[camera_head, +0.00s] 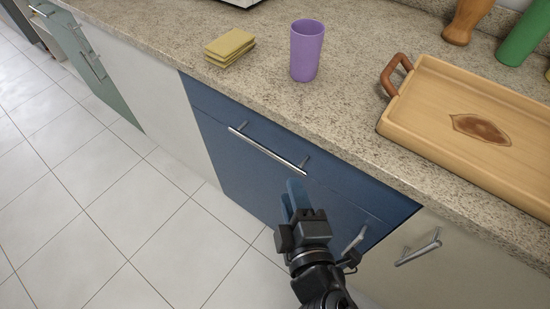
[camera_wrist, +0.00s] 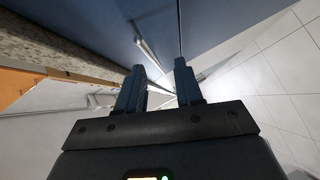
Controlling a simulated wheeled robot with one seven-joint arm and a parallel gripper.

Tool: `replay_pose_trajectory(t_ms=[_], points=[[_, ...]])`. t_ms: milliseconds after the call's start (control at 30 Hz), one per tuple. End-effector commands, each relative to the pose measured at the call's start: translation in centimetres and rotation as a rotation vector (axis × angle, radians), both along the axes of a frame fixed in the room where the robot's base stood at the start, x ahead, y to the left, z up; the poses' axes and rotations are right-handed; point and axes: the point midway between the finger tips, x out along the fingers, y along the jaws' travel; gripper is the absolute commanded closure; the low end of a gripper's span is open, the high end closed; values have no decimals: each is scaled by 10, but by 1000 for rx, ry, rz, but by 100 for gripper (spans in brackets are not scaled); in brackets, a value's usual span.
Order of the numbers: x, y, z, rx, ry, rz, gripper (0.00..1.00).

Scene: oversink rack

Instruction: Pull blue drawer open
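The blue drawer (camera_head: 330,174) is the top front of a blue cabinet under the counter, and it looks closed. Its long silver bar handle (camera_head: 266,149) runs along the front. My gripper (camera_head: 297,190) is in front of the blue cabinet, near the handle's right end and apart from it. In the wrist view my gripper (camera_wrist: 158,66) has its two dark blue fingers spread with a gap between them, and it is empty. A silver bar handle (camera_wrist: 146,44) shows there on the blue front, beyond the fingertips. My gripper hides part of the lower blue front.
A second silver handle (camera_head: 355,239) sits lower right, beside my gripper. A beige cabinet with its own handle (camera_head: 419,248) is further right. Sponges (camera_head: 230,47), a purple cup (camera_head: 306,50) and a wooden tray (camera_head: 470,130) stand on the counter. The tiled floor (camera_head: 110,210) at left is clear.

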Motion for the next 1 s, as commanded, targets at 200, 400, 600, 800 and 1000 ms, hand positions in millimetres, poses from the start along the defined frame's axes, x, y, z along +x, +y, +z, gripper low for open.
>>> replay_pose_trajectory(t_ms=[200,400,600,800,1000], points=[[30,30,8,-120,-84,0,64],[49,35,9,-138,-94,-2,64],[80,39,5,-137,-93,-2,64],[102,42,1,-135,-92,-1,64],[109,42,-1,-134,-91,-2,64]])
